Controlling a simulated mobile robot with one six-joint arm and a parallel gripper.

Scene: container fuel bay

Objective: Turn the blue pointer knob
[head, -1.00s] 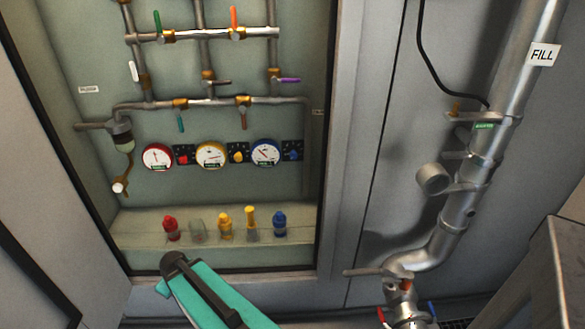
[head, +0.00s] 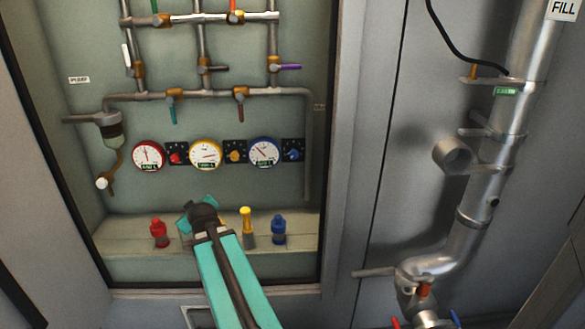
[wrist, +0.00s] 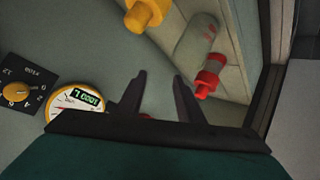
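The blue pointer knob (head: 293,155) sits on a small black dial plate just right of the blue-rimmed gauge (head: 264,152), in the row of gauges on the cabinet's back wall. It is out of sight in the wrist view. My gripper (wrist: 159,75) is open, its two dark fingers apart with nothing held between them. In the head view my arm reaches into the cabinet, its end in front of the shelf, below and left of the blue knob. The fingers cannot be made out there.
A red knob (head: 176,154) and a yellow knob (head: 235,156) share the row. Red (head: 159,234), yellow (head: 247,226) and blue (head: 279,231) bottles stand on the shelf below. Pipes with coloured valve levers run above. The cabinet frame (head: 332,150) bounds the right.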

